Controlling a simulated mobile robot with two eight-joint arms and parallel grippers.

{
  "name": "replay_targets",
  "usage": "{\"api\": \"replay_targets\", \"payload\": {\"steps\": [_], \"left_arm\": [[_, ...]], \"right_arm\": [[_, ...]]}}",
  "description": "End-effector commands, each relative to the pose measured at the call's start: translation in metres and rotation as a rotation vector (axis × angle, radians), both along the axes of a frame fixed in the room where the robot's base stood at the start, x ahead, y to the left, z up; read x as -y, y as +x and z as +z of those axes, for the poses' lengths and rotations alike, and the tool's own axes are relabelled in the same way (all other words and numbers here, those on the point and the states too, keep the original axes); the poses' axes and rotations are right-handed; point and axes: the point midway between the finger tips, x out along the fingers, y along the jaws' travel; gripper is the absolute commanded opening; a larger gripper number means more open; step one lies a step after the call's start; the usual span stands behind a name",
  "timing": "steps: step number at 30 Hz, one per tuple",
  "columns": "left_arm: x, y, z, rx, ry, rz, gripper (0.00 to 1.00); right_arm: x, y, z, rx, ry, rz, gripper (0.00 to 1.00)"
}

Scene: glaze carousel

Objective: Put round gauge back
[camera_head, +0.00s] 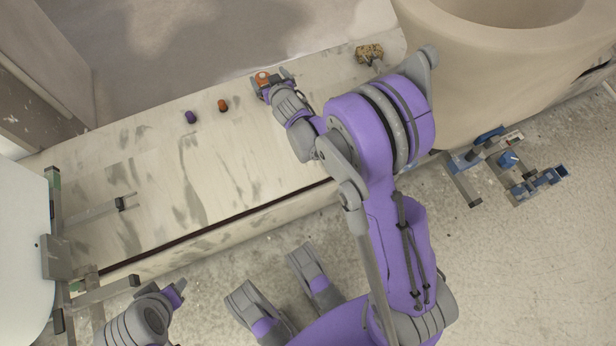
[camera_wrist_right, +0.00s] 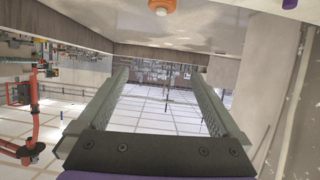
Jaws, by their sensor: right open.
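My right gripper (camera_head: 272,82) is above the far part of the pale, stained bench. In the right wrist view its two grey fingers (camera_wrist_right: 165,88) are apart, with nothing held between them. A small orange round piece (camera_head: 262,77) shows beside the fingertips. An orange and white round piece (camera_wrist_right: 162,5) shows at the top edge of the wrist view. A second small orange piece (camera_head: 223,105) and a purple one (camera_head: 190,117) stand on the bench to the left. I cannot tell which is the round gauge. Part of my left arm shows at the lower left; its fingers are not clear.
The bench (camera_head: 150,160) is mostly clear on its left and middle. A speckled brown block (camera_head: 369,53) lies at its far right. A large beige round vessel (camera_head: 480,70) stands at the right. Blue and grey fixtures (camera_head: 508,160) are below it. A grey bracket (camera_head: 95,212) juts in at left.

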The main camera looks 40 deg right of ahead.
Motion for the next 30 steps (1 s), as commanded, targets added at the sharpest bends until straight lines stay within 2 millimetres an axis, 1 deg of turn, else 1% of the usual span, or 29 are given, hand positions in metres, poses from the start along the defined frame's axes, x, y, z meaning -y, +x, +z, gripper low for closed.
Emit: {"api": "replay_targets", "payload": {"steps": [1,2,3,5,6,8,9,11,12,14,15,17,18,21,24,25,27,30], "left_arm": [[0.000,0.000,0.000,0.000,0.000,0.000,0.50],[0.000,0.000,0.000,0.000,0.000,0.000,0.50],[0.000,0.000,0.000,0.000,0.000,0.000,0.50],[0.000,0.000,0.000,0.000,0.000,0.000,0.50],[0.000,0.000,0.000,0.000,0.000,0.000,0.50],[0.000,0.000,0.000,0.000,0.000,0.000,0.50],[0.000,0.000,0.000,0.000,0.000,0.000,0.50],[0.000,0.000,0.000,0.000,0.000,0.000,0.50],[0.000,0.000,0.000,0.000,0.000,0.000,0.50],[0.000,0.000,0.000,0.000,0.000,0.000,0.50],[0.000,0.000,0.000,0.000,0.000,0.000,0.50],[0.000,0.000,0.000,0.000,0.000,0.000,0.50],[0.000,0.000,0.000,0.000,0.000,0.000,0.50],[0.000,0.000,0.000,0.000,0.000,0.000,0.50],[0.000,0.000,0.000,0.000,0.000,0.000,0.50],[0.000,0.000,0.000,0.000,0.000,0.000,0.50],[0.000,0.000,0.000,0.000,0.000,0.000,0.50],[0.000,0.000,0.000,0.000,0.000,0.000,0.50]], "right_arm": [[-0.009,-0.018,0.014,-0.047,0.007,-0.004,1.00],[-0.014,-0.029,0.019,-0.078,0.012,-0.007,1.00],[-0.020,-0.044,0.026,-0.118,0.017,-0.006,1.00],[-0.030,-0.068,0.034,-0.180,0.025,-0.006,1.00],[-0.037,-0.086,0.039,-0.222,0.030,-0.002,1.00],[-0.047,-0.113,0.044,-0.286,0.041,0.007,1.00],[-0.054,-0.133,0.046,-0.329,0.047,0.015,1.00],[-0.065,-0.163,0.048,-0.394,0.058,0.031,1.00],[-0.073,-0.184,0.048,-0.437,0.065,0.043,1.00],[-0.083,-0.217,0.047,-0.501,0.077,0.065,1.00],[-0.091,-0.238,0.045,-0.544,0.085,0.083,1.00],[-0.101,-0.269,0.042,-0.603,0.096,0.109,1.00],[-0.107,-0.288,0.039,-0.639,0.103,0.127,1.00],[-0.119,-0.327,0.031,-0.715,0.118,0.169,1.00],[-0.127,-0.352,0.026,-0.764,0.128,0.198,1.00],[-0.128,-0.357,0.025,-0.773,0.131,0.204,1.00],[-0.130,-0.365,0.023,-0.787,0.133,0.212,1.00],[-0.131,-0.368,0.022,-0.795,0.135,0.218,1.00]]}}
